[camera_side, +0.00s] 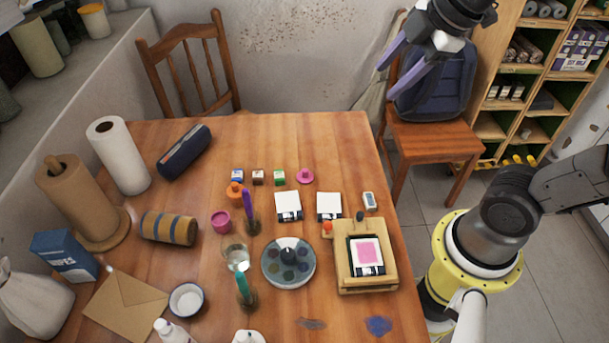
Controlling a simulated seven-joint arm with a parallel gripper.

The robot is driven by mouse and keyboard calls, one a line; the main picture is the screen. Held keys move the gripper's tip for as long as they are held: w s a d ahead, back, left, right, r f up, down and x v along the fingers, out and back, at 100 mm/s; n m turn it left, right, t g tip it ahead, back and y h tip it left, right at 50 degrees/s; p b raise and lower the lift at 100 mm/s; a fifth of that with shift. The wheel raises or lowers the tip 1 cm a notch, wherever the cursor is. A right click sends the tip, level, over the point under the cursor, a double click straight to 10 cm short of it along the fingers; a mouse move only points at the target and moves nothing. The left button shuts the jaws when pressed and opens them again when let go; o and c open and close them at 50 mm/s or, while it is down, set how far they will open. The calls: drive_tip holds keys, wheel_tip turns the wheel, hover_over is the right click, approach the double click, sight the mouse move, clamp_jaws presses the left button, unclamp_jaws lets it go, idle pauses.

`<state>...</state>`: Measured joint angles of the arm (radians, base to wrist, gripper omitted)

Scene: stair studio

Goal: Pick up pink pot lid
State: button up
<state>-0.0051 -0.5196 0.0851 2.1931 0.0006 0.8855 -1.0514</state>
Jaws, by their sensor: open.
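The pink pot lid (306,176) is a small round disc with a raised knob. It lies flat on the wooden table toward the back, right of the small green-labelled box. A pink pot (221,222) stands nearer the front left. My gripper (389,82) has two purple fingers, spread apart with nothing between them. It is in the air at the upper right, well above the table and apart from the lid.
Several small paint boxes (258,177) stand left of the lid, with an orange item (235,190) in front. White cards (288,206) lie nearby. A brush (248,207) stands upright. A wooden board (345,284) is at right. The table behind the lid is clear.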

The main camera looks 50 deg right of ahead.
drive_tip(key=w+f+n+g, duration=0.25)
drive_tip(key=w+n, duration=0.35)
drive_tip(key=w, duration=0.5)
drive_tip(key=n+g, duration=0.3)
hover_over(305, 169)
drive_tip(key=f, duration=2.5)
drive_tip(key=shift+w+a+f, duration=0.1)
drive_tip(key=shift+w, duration=0.1)
drive_tip(key=f, duration=0.5)
drive_tip(key=shift+s, duration=0.35)
drive_tip(key=shift+w+f, duration=0.1)
drive_tip(key=shift+f, duration=0.5)
clamp_jaws()
